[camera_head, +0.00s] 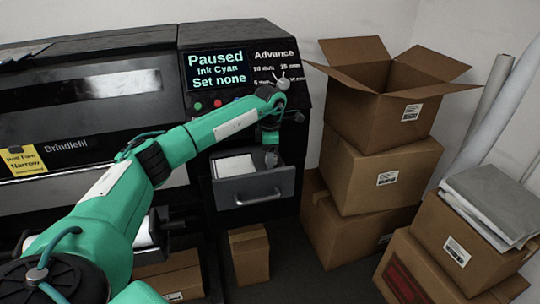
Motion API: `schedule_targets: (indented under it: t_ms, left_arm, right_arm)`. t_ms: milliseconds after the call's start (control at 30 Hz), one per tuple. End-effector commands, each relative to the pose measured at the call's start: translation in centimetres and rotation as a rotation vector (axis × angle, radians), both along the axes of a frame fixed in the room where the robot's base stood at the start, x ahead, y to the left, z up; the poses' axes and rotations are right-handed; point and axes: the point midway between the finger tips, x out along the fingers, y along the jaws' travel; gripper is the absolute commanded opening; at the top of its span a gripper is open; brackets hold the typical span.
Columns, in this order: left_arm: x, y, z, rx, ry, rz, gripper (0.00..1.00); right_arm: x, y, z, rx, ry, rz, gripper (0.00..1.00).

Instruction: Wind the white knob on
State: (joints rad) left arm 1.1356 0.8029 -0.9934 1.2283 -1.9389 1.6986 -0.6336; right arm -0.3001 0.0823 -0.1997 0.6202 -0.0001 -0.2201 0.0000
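The black control panel of the machine has a screen (219,71) reading "Paused, Ink Cyan, Set none". Right of it, under the word "Advance", is a small pale knob (283,84) with labels around it; some are too small to read fully, and its pointer setting is unclear. My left arm reaches in from the left, and its wrist is just below and left of the knob, partly covering the panel. My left gripper (271,157) hangs low by the open drawer, below the knob. Its fingers are too small to judge. My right gripper is out of view.
An open drawer (254,198) holding white sheets juts out under the panel. Red (198,106) and green (218,103) buttons sit below the screen. A yellow note (22,160) is on the machine's left. Stacked cardboard boxes (375,180) stand close on the right.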

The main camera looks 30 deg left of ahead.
Motion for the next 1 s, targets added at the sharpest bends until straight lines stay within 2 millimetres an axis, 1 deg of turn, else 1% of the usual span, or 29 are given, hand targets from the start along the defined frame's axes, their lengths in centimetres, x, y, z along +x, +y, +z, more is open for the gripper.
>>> schedule_targets:
  t_ms: [233,367,467,700,800,900,1000]
  left_arm:
    - [0.0,0.0,0.1,0.0,0.0,0.0,0.57]
    - [0.1,0.0,1.3,-0.001,-0.002,0.001,0.57]
    - [0.1,0.0,3.2,0.001,-0.004,0.001,0.57]
    - [0.1,0.0,8.8,0.001,-0.004,0.001,0.57]
    - [0.0,0.0,10.7,0.0,-0.003,0.0,0.57]
    - [0.0,0.0,12.2,0.0,-0.001,0.0,0.57]
    - [0.0,0.0,13.1,0.0,-0.001,0.0,0.57]
  right_arm:
    - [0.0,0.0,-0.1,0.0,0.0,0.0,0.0]
    - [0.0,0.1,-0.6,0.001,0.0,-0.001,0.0]
    - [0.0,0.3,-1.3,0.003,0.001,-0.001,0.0]
    - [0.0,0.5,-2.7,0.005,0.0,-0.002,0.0]
    - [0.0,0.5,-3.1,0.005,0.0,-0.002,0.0]
    - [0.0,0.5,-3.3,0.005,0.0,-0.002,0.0]
    - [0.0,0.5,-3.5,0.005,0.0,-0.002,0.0]
